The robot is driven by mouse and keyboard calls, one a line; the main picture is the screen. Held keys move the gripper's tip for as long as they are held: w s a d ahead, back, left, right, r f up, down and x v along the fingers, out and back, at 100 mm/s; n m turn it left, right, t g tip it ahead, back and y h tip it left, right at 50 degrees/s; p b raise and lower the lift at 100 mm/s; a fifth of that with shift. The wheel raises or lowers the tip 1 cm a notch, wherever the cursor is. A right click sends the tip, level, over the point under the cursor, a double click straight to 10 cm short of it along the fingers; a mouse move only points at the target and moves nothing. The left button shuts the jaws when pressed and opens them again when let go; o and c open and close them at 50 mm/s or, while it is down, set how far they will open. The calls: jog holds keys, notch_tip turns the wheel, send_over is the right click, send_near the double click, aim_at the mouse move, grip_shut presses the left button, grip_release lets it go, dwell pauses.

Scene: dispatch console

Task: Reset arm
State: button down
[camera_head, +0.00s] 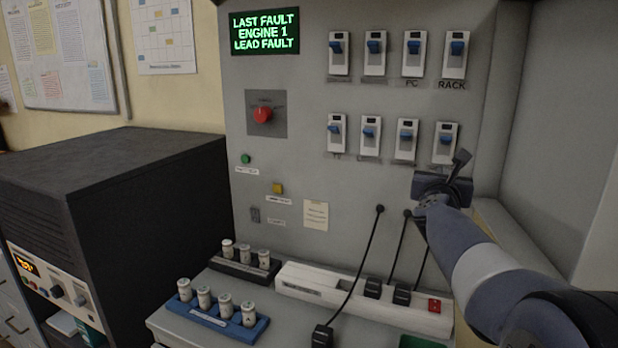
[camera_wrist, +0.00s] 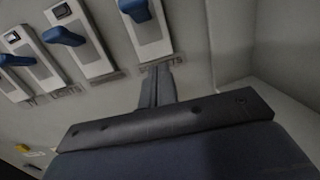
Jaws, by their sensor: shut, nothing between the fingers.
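My gripper (camera_head: 456,172) is at the right of the head view, in front of the console panel near the lower-right blue switch (camera_head: 444,142). It is shut and empty. In the wrist view my gripper (camera_wrist: 162,72) points at the panel just below a blue-levered switch (camera_wrist: 150,28); I cannot tell whether it touches the switch or panel. My arm comes in from the lower right of the head view.
The grey panel (camera_head: 350,190) carries two rows of blue switches, a red knob (camera_head: 263,115) and a green display (camera_head: 264,31). Below stand a white power strip (camera_head: 330,285) with black plugs and a blue tray (camera_head: 188,312) of cylinders. A side wall (camera_head: 560,130) bounds the right.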

jog(key=shift+w+f+t+h+b, duration=0.25)
jog(key=shift+f+b, duration=0.4)
jog(key=shift+b, duration=0.55)
jog(key=shift+w+f+t+h+b, duration=0.15)
jog(key=shift+f+t+b, duration=0.35)
jog(key=shift+b, duration=0.65)
